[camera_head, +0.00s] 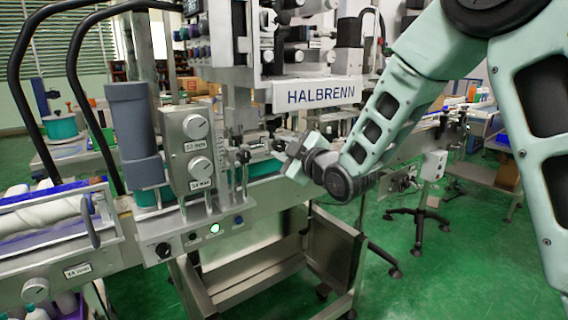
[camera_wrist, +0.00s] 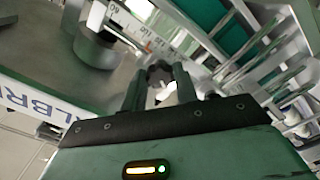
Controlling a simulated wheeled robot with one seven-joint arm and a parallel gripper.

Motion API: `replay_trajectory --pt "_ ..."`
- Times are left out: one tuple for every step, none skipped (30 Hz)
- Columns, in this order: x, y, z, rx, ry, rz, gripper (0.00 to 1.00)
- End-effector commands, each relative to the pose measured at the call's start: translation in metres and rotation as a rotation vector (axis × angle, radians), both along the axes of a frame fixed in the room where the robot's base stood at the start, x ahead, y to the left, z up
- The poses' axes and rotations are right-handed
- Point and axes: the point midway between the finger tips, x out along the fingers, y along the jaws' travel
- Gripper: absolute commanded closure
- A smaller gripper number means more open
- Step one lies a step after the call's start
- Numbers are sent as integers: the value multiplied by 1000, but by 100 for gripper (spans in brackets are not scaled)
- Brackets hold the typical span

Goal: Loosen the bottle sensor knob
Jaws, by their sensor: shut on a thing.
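In the wrist view a small dark lobed knob (camera_wrist: 159,73), which I take for the bottle sensor knob, sits between the tips of my gripper (camera_wrist: 160,84). The two dark fingers are closed on it from both sides, and a bright pale part shows just below it. In the head view my gripper (camera_head: 276,146) reaches left to the small fittings beside the vertical posts above the conveyor. The knob itself is hidden or too small to make out there.
The HALBRENN machine head (camera_head: 320,92) hangs just above my gripper. To its left stand vertical posts and a grey box with two dials (camera_head: 200,167). The conveyor front (camera_head: 215,232) carries a lit green button.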

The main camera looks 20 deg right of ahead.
Motion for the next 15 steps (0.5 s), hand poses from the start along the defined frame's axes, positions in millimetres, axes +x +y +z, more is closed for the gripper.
replay_trajectory --pt "0 1 -5 -42 -16 2 93" --pt "-1 1 -5 -68 -26 2 93" --pt "-1 1 -6 -105 -37 2 93" --pt "0 1 -6 -131 -45 2 93" --pt "0 1 -5 -159 -56 2 93" --pt "0 1 -5 -195 -66 3 93" --pt "0 1 -5 -223 -76 2 93" --pt "0 1 -5 -249 -85 2 93" --pt "0 1 -5 -285 -95 1 93" --pt "0 1 -6 -312 -104 1 93" --pt "-1 1 -5 -340 -114 2 93" --pt "-1 1 -5 -376 -124 1 93" --pt "0 0 -6 -402 -133 0 93" --pt "0 0 -6 -429 -142 0 93" --pt "0 1 -6 -465 -154 1 93"
